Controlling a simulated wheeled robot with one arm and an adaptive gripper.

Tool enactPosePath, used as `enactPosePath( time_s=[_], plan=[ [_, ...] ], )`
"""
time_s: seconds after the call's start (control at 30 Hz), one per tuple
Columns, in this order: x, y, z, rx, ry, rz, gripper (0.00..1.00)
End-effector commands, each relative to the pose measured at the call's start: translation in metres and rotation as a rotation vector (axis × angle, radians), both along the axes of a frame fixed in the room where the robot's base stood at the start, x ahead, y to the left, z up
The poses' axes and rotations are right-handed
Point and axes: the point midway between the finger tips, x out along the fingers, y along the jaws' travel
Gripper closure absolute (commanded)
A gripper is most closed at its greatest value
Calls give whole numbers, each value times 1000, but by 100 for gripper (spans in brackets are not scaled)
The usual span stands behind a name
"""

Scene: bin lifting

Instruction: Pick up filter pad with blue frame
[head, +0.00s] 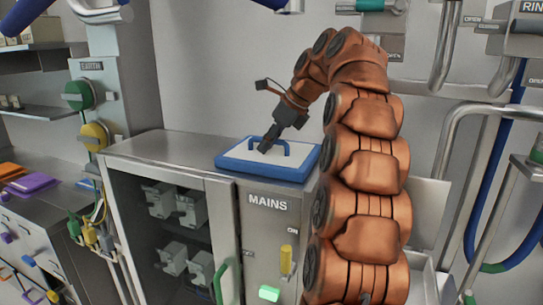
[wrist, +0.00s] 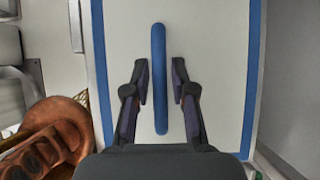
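The filter pad (head: 243,157) is a flat white panel with a blue frame and a raised blue handle. It lies on top of the grey metal cabinet marked MAINS. In the wrist view the pad (wrist: 215,50) fills most of the picture, and its blue handle (wrist: 158,60) runs up the middle. My gripper (head: 265,147) is over the pad at the handle. In the wrist view my gripper (wrist: 160,82) is open, with one finger on each side of the handle and a gap on both sides. Whether the fingertips reach down to handle height is hard to tell.
The MAINS cabinet (head: 160,152) has a clear top to the left of the pad. A green handle (head: 220,283) and a yellow handle (head: 286,259) are on its front. Pipes (head: 480,190) stand at the right. Purple and orange items (head: 32,182) lie on the left bench.

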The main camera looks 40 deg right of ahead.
Motion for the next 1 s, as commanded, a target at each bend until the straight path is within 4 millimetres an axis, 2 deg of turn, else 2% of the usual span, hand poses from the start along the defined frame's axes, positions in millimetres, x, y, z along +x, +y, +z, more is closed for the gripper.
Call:
enactPosePath(
  time_s=[0.03, 0.2, 0.77, 1.0],
  plan=[
    [0, 0, 0, 0, 0, 0, 83],
    [0, 0, 0, 0, 0, 0, 100],
    [0, 0, 1, 0, -1, -1, 100],
    [0, 0, 8, -1, -4, -1, 100]
  ],
)
